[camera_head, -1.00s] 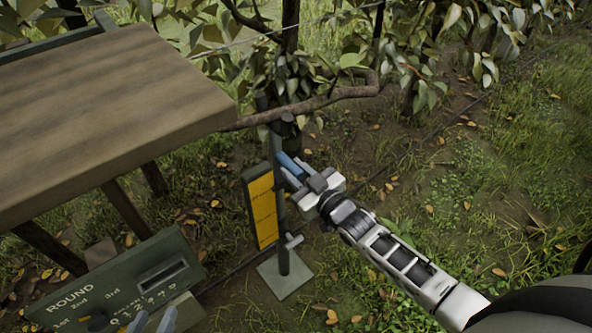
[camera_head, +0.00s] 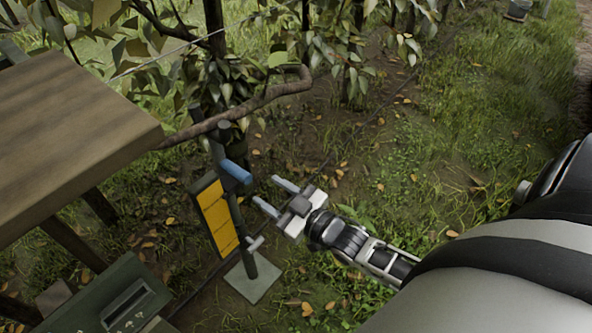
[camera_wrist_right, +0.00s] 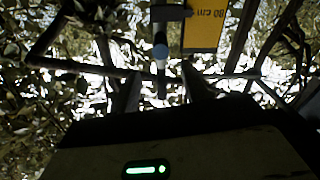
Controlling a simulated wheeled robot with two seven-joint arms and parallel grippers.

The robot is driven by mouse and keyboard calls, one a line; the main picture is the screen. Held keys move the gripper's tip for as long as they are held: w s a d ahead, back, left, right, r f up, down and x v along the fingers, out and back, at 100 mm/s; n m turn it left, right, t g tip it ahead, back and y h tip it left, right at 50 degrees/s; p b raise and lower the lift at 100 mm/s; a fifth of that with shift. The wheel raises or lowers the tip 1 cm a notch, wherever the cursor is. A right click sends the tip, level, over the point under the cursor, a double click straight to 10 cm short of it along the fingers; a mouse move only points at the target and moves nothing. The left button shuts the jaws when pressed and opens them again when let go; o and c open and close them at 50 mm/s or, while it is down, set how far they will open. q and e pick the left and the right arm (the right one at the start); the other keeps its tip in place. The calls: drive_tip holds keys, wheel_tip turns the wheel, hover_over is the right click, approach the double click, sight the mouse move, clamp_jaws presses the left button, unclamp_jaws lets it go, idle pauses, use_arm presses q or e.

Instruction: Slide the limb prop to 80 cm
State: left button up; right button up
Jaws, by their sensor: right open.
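The limb prop is a dark upright post (camera_head: 234,205) on a square grey base plate (camera_head: 252,277). It has a blue grip (camera_head: 237,171) near the top and a small grey side handle (camera_head: 256,243) lower down. A yellow scale board (camera_head: 217,218) stands beside the post. The wrist view shows the round blue end of the grip (camera_wrist_right: 160,52) and "80 cm" on the scale board (camera_wrist_right: 205,25); I cannot tell the exact setting. My right gripper (camera_head: 266,191) is open and empty, right of the blue grip and apart from it. My left gripper does not show.
A bent tree limb (camera_head: 235,112) crosses above the post. A wooden table (camera_head: 75,135) stands at the left, with a dark green panel (camera_head: 105,295) below it. A thin wire runs behind the prop. Grass to the right is open.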

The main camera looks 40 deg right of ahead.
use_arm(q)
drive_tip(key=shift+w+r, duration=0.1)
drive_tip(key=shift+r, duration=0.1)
use_arm(e)
drive_tip(key=v, duration=0.6)
drive_tip(key=shift+s, duration=0.3)
drive_tip(key=shift+d, duration=0.15)
use_arm(q)
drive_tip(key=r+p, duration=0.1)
drive_tip(key=p, duration=0.1)
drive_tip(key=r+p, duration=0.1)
drive_tip(key=p, duration=0.2)
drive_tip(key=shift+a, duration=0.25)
use_arm(e)
drive_tip(key=s+a+r+m+g, duration=0.1)
drive_tip(key=s+a+g, duration=0.2)
drive_tip(key=a, duration=0.2)
drive_tip(key=s+a+r+m+g+h, duration=0.1)
drive_tip(key=s+a+m+g, duration=0.1)
drive_tip(key=a, duration=0.4)
drive_tip(key=shift+s+r+g, duration=0.2)
drive_tip(key=shift+s+g, duration=0.6)
drive_tip(key=shift+g, duration=0.1)
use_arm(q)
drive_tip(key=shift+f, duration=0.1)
